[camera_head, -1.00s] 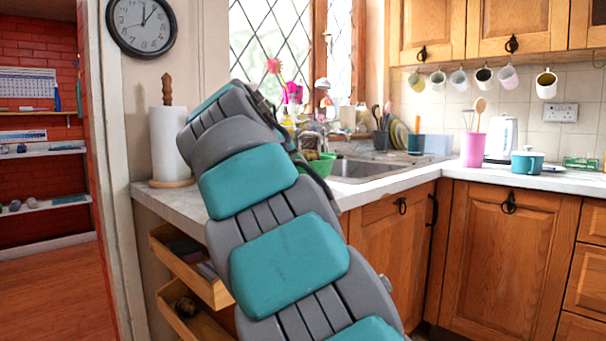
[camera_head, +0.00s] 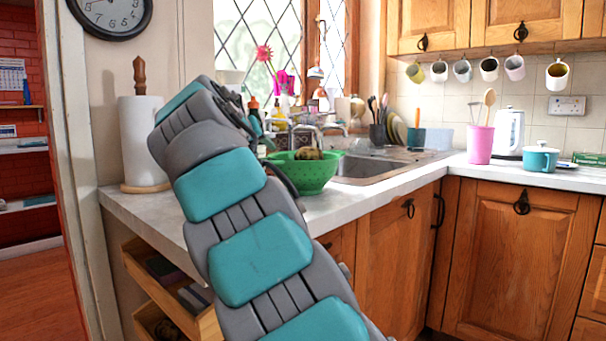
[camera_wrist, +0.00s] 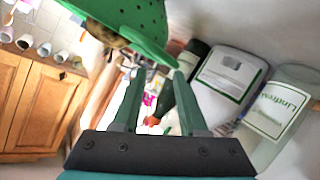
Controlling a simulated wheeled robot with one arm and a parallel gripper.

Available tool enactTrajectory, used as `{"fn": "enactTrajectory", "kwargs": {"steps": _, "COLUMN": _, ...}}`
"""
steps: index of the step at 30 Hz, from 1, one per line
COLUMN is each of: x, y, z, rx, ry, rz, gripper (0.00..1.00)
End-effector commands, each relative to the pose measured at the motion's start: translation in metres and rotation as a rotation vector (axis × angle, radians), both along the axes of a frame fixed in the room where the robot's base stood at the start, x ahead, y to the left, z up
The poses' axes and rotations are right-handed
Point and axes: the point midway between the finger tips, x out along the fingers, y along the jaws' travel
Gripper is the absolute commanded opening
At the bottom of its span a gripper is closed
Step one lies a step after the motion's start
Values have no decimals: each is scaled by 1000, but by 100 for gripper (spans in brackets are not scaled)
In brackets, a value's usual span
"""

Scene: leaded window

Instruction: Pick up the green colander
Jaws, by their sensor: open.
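The green colander (camera_head: 303,174) stands on the counter left of the sink in the head view, with something brownish in it. My arm hides part of its left side. In the wrist view the colander (camera_wrist: 135,20) fills the top edge, its perforated wall just beyond the fingertips and partly cut off by the frame. My gripper (camera_wrist: 156,82) is open, its two green fingers apart with nothing held between them.
Bottles (camera_head: 278,118) and the tap (camera_head: 325,135) stand behind the colander. Labelled containers (camera_wrist: 228,82) are close to the right finger in the wrist view. A paper towel roll (camera_head: 142,135) is at the left. The counter in front of the colander is clear.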

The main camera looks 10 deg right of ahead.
Motion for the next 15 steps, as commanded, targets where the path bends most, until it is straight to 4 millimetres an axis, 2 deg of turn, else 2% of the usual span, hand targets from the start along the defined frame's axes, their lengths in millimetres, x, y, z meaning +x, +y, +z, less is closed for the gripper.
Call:
{"fn": "enactTrajectory", "kwargs": {"steps": 8, "x": 18, "y": -12, "z": -10, "rx": 0, "ry": 0, "rz": -1, "gripper": 42}}
{"fn": "enactTrajectory", "kwargs": {"steps": 15, "x": 44, "y": -27, "z": -24, "rx": 1, "ry": 1, "rz": -2, "gripper": 42}}
